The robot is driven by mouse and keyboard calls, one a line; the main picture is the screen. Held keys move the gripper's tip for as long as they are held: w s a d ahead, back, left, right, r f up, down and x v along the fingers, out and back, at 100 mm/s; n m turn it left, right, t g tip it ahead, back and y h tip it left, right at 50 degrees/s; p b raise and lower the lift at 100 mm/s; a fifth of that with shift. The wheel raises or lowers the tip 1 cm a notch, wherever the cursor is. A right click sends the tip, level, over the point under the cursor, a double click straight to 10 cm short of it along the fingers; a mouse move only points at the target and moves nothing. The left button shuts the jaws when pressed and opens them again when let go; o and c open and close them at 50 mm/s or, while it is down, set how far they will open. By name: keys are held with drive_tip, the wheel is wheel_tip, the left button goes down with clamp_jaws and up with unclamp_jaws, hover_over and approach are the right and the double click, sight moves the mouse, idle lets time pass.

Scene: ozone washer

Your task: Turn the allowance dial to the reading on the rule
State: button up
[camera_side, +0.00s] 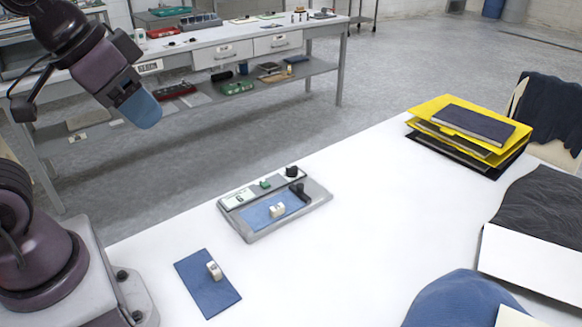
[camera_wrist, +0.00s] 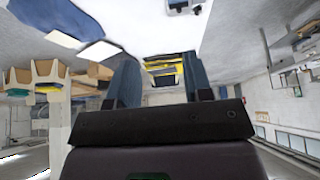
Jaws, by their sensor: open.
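A grey panel unit (camera_side: 258,236) lies on the white table in the side view. It carries a black knob (camera_side: 292,171) at its back right corner, a small green part (camera_side: 265,184), a pale display (camera_side: 238,199) and a blue inset bearing a whitish piece (camera_side: 277,210) and a black handle-like part (camera_side: 300,191). I cannot tell for sure which part is the allowance dial; the rule's reading is too small to read. My gripper (camera_side: 148,117) is raised high at the upper left, well away from the unit. In the wrist view its two blue fingers (camera_wrist: 160,72) stand apart with nothing between them.
A blue mat (camera_side: 207,291) with a small whitish block (camera_side: 214,270) lies left of the unit. Yellow and black folders (camera_side: 447,108) stand at the back right. Dark cloth (camera_side: 545,215) and a blue rounded thing (camera_side: 462,302) lie at the right. The table's middle is clear.

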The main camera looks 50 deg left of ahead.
drive_tip(key=shift+o, duration=1.3)
drive_tip(key=shift+f, duration=0.15)
drive_tip(key=n+g, duration=0.6)
drive_tip(key=n, duration=0.8)
hover_over(293, 176)
wheel_tip(293, 176, down, 20)
wheel_tip(293, 176, down, 12)
drive_tip(key=shift+r, duration=0.1)
drive_tip(key=shift+c, duration=0.4)
drive_tip(key=c, duration=0.9)
drive_tip(key=shift+o, duration=0.2)
